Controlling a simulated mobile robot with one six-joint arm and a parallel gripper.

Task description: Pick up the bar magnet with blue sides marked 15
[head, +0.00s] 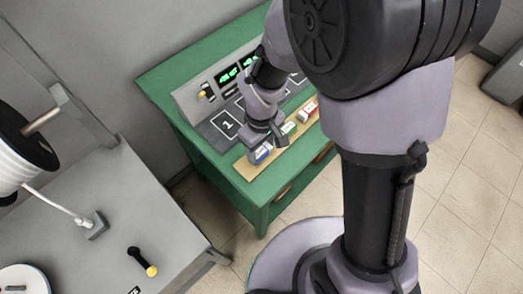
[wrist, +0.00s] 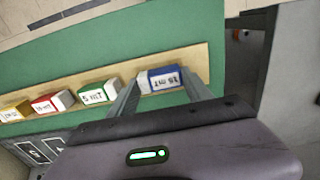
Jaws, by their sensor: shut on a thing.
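The bar magnet with blue sides (wrist: 160,80) sits at the end of a tan wooden strip (wrist: 215,55). Its white face carries dark print too blurred to read surely. In the head view, part of this magnet (head: 262,155) shows below my gripper (head: 262,139). In the wrist view, my gripper (wrist: 159,84) has one finger on each side of the magnet and is shut on it. The magnet appears to be still at the strip, in line with the others; I cannot tell any gap beneath it.
Magnets with green (wrist: 97,92), red (wrist: 52,102) and yellow (wrist: 15,112) sides line the strip. The green table (head: 160,84) bears a dark board with numbered squares (head: 228,125) and a panel with lit green displays (head: 229,75). A grey bench (head: 100,180) stands at left.

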